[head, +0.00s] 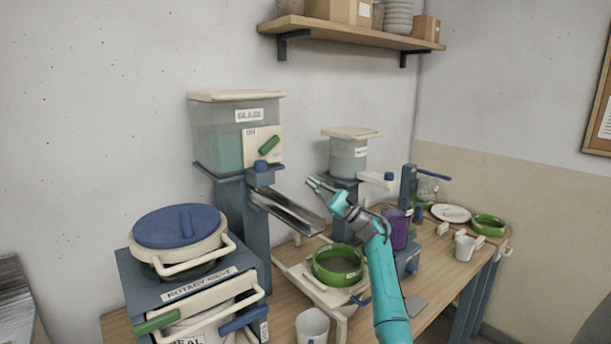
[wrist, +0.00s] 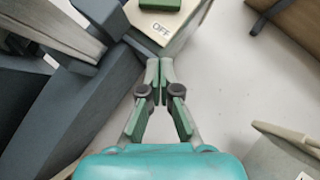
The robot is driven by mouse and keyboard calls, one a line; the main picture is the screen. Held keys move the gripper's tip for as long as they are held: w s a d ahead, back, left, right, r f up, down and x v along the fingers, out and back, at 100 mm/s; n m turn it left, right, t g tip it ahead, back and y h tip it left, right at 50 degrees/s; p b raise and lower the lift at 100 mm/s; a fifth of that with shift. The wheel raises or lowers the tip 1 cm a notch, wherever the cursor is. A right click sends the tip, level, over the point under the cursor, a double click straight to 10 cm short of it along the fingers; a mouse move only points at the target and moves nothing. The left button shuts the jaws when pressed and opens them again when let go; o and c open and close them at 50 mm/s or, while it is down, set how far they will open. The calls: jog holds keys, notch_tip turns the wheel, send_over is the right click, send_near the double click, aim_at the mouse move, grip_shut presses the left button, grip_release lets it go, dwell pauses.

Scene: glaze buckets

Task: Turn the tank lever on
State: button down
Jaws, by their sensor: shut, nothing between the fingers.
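The large glaze tank (head: 218,128) stands on a dark blue stand by the wall, with a cream lid. A cream panel (head: 250,154) on its front carries the green lever (head: 269,144), which slants up to the right. In the wrist view, the panel (wrist: 185,22) shows the word OFF at the top, and the green lever (wrist: 160,4) is mostly cut off by the frame edge. My gripper (head: 311,183) is shut and empty, right of and below the panel, apart from the lever. Its fingertips also show in the wrist view (wrist: 158,67).
A metal chute (head: 287,210) slopes down below the panel, close to my gripper. A blue block (head: 261,174) sits at its top. A smaller tank (head: 348,155) stands right of my gripper. A green sieve (head: 338,264) and a rotary sieve (head: 180,235) stand below. Open air lies before the wall.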

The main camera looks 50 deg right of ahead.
aim_at(276, 147)
jog(key=shift+s+a+r+m+g+h, duration=0.4)
jog(key=shift+a+r+m+g+h, duration=0.25)
jog(key=shift+m+h, duration=0.9)
jog(key=shift+s+a+r+m+g+h, duration=0.4)
jog(key=shift+r+m+h, duration=0.3)
jog(key=shift+m+h, duration=0.85)
jog(key=shift+s+a+r+m+g+h, duration=0.6)
jog(key=shift+m+h, duration=0.4)
jog(key=shift+h, duration=1)
jog(key=shift+w+r, duration=0.1)
jog(key=shift+w, duration=0.15)
jog(key=shift+t, duration=0.25)
jog(key=x, duration=0.9)
jog(key=shift+w, duration=0.4)
jog(key=r, duration=0.1)
jog(key=a+r, duration=0.1)
jog(key=shift+w+a+r, duration=0.15)
jog(key=shift+w+r, duration=0.1)
jog(key=shift+r, duration=0.05)
jog(key=shift+a+r, duration=0.3)
jog(key=shift+r, duration=0.15)
